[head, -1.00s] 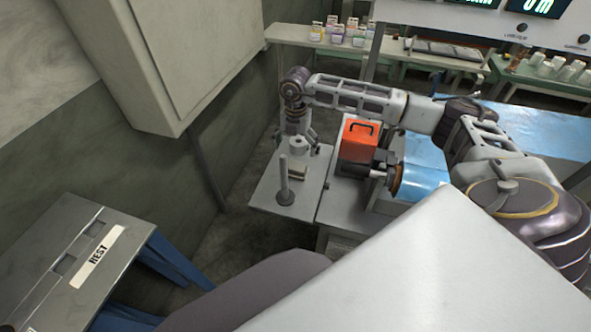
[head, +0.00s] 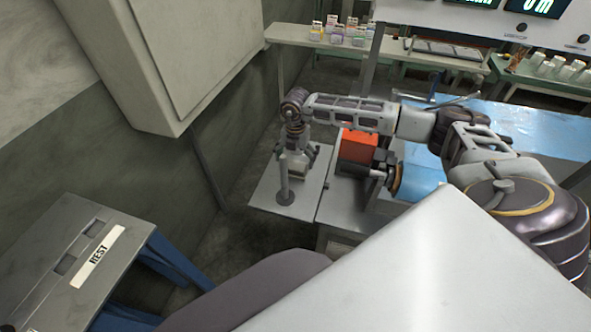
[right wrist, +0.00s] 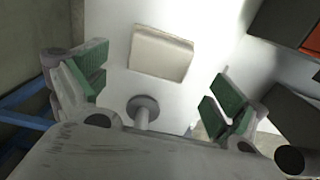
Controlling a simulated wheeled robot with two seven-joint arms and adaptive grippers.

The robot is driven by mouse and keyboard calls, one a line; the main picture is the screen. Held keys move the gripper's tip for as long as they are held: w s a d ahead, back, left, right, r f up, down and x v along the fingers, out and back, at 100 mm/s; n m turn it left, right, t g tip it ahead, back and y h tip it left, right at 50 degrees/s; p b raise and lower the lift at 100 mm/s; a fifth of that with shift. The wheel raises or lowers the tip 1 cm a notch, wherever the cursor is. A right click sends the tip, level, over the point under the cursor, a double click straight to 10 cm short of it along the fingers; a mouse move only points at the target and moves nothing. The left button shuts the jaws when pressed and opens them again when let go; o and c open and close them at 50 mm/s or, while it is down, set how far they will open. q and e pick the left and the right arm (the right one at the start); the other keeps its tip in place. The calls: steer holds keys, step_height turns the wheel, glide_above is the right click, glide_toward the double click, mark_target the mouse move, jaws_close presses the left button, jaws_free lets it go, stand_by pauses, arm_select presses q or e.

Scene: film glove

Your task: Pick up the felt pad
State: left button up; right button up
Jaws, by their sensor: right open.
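The felt pad (right wrist: 162,53) is a cream, thick rectangular block lying on a pale grey plate (right wrist: 112,48). In the right wrist view it lies beyond and between my right gripper's fingers, not touching them. My right gripper (right wrist: 157,88) is open, its green-padded fingers spread wide, with nothing between them. In the head view my right gripper (head: 297,158) points down over the plate and hides most of the pad. My left gripper is not in view.
A grey bench marked REST (head: 60,250) stands lower left.

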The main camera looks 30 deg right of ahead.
mark_target(295, 168)
steer(key=f, duration=0.3)
steer(key=shift+s+a+f, duration=0.1)
steer(key=shift+a+f, duration=0.1)
steer(key=shift+a, duration=0.1)
steer(key=shift+f, duration=0.75)
steer(key=c, duration=1.1)
